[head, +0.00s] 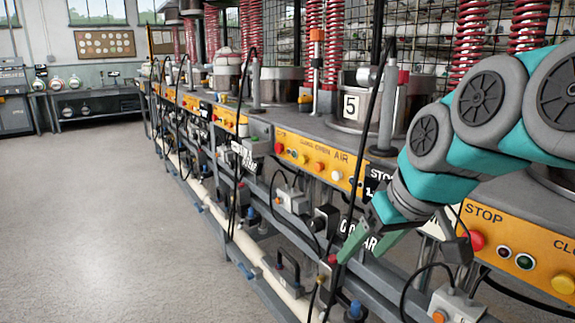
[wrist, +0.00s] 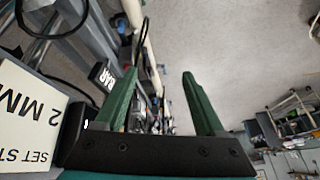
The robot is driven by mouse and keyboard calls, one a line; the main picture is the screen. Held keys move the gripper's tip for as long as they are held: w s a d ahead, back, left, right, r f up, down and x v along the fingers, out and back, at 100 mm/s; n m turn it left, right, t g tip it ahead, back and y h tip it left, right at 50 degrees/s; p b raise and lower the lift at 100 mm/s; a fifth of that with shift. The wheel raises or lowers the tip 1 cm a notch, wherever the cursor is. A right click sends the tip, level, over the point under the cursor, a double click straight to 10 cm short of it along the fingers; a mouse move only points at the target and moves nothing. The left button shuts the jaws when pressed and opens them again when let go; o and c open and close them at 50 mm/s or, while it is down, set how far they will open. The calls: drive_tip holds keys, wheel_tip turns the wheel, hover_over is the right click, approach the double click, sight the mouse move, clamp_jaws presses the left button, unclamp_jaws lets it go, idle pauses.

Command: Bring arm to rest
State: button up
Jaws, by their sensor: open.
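My gripper (head: 359,254) has green fingers and is at the right in the head view, in front of the row of presses and pointing down and to the left. In the wrist view my gripper (wrist: 160,75) has its two green fingers wide apart, with nothing between them but floor and part of the press frame behind. My teal and grey arm is bent and comes in from the right edge. I cannot tell whether a finger touches the frame.
Yellow control panels (head: 322,163) with buttons run along the press bench, and a second yellow panel (head: 515,242) is close under my arm. Black cables and a cream pipe (head: 222,220) run along the bench. The grey floor (head: 95,215) at the left is clear.

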drive_tip(key=s+d+f+m+g+h, duration=0.1)
drive_tip(key=s+f+m+g, duration=0.1)
drive_tip(key=s+f, duration=0.8)
drive_tip(key=s+d+f+m+g+h, duration=0.1)
drive_tip(key=s+f+g, duration=0.3)
drive_tip(key=s+f, duration=0.6)
wheel_tip(320, 180, down, 3)
drive_tip(key=shift+s+d+r+m+h, duration=0.15)
drive_tip(key=shift+d+m+h, duration=0.25)
drive_tip(key=shift+d+h, duration=0.1)
